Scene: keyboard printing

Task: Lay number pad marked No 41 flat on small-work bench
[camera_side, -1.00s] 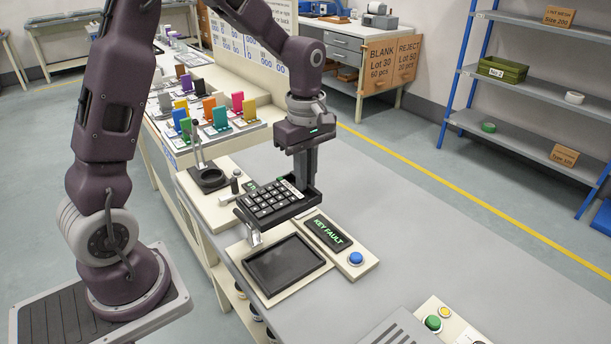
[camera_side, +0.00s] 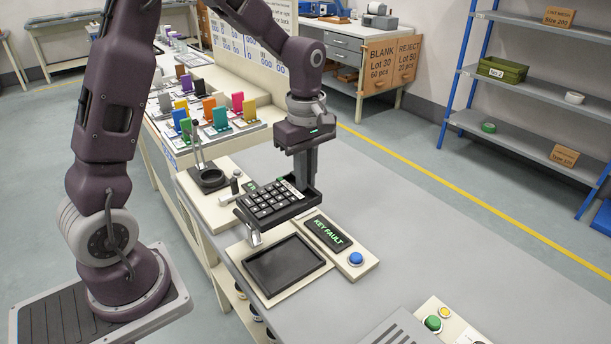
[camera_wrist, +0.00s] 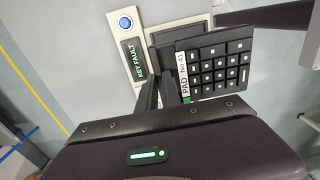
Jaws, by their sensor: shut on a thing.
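The number pad (camera_side: 268,202) is black with rows of keys. In the wrist view the number pad (camera_wrist: 215,65) carries a white label reading "PAD No 41". My gripper (camera_side: 305,190) is shut on the pad's labelled edge and holds it above a cream fixture with a dark recess (camera_side: 284,265). The pad looks close to level and clear of the fixture. In the wrist view my gripper's fingers (camera_wrist: 160,85) reach the label side. The grey bench top (camera_side: 430,240) extends below and right; no sign shows which bench is the small-work bench.
A "KEY FAULT" display (camera_side: 329,233) with a blue button (camera_side: 355,259) stands beside the fixture. A lever press (camera_side: 208,178) is behind it. Colored cards (camera_side: 215,110) stand on the far left bench. A green and yellow button box (camera_side: 440,320) is at front. The grey top at right is clear.

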